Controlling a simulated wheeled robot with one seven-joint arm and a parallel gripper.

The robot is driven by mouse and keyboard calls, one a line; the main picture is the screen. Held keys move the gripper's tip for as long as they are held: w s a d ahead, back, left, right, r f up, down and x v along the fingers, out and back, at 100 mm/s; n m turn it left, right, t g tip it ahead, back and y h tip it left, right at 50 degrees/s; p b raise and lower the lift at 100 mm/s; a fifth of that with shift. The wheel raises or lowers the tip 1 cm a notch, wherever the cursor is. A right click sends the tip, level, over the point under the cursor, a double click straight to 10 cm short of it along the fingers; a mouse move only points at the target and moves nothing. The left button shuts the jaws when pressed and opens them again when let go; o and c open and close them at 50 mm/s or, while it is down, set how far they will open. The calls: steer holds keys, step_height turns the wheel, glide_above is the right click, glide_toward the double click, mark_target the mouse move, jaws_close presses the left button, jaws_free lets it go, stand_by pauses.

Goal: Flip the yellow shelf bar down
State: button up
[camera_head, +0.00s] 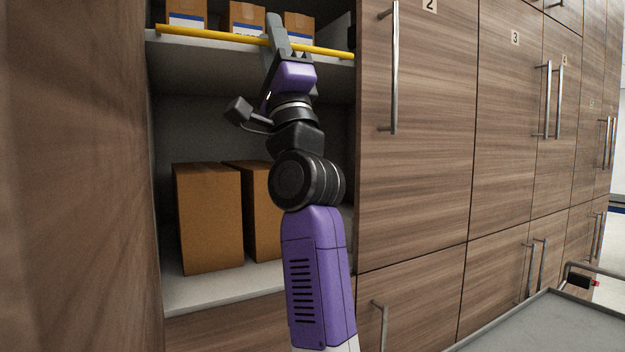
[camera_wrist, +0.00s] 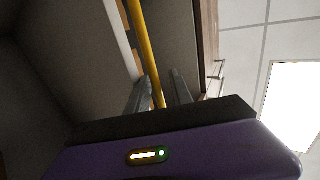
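The yellow shelf bar (camera_head: 210,36) runs across the front edge of the upper shelf in the open cabinet, in front of small boxes. My gripper (camera_head: 277,24) is raised to the bar near its middle, and a grey finger overlaps the bar in the head view. In the wrist view the yellow bar (camera_wrist: 147,50) runs between the two fingers of my gripper (camera_wrist: 160,85). The fingers are apart, with a visible gap between the bar and the right finger. Whether the left finger touches the bar I cannot tell.
Small labelled boxes (camera_head: 247,20) stand behind the bar on the upper shelf (camera_head: 200,60). Two larger cardboard boxes (camera_head: 208,215) stand on the lower shelf. A closed wooden door (camera_head: 430,150) flanks the opening at right. A grey surface (camera_head: 550,325) lies at lower right.

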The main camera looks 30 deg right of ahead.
steer(key=shift+w+r+g+p, duration=0.1)
steer(key=shift+r+g+p, duration=0.8)
steer(key=shift+p, duration=1.55)
steer(key=shift+w+r+g+p, duration=0.1)
steer(key=shift+r+g+p, duration=0.3)
steer(key=shift+g+p, duration=1.5)
steer(key=s+r+n+h+p, duration=0.1)
steer(key=s+n+h+p, duration=0.1)
steer(key=s+n+p, duration=0.55)
steer(key=s+f+n+y, duration=0.1)
steer(key=s+f+n, duration=0.2)
steer(key=f, duration=0.6)
steer(key=s+a+f+n+y+p, duration=0.1)
steer(key=s+f+n, duration=0.2)
steer(key=f, duration=0.7)
steer(key=s+a+f+n+g+y, duration=0.1)
steer(key=s+f+n, duration=0.2)
steer(key=f, duration=0.7)
steer(key=shift+s+f, duration=0.2)
steer(key=shift+s, duration=0.2)
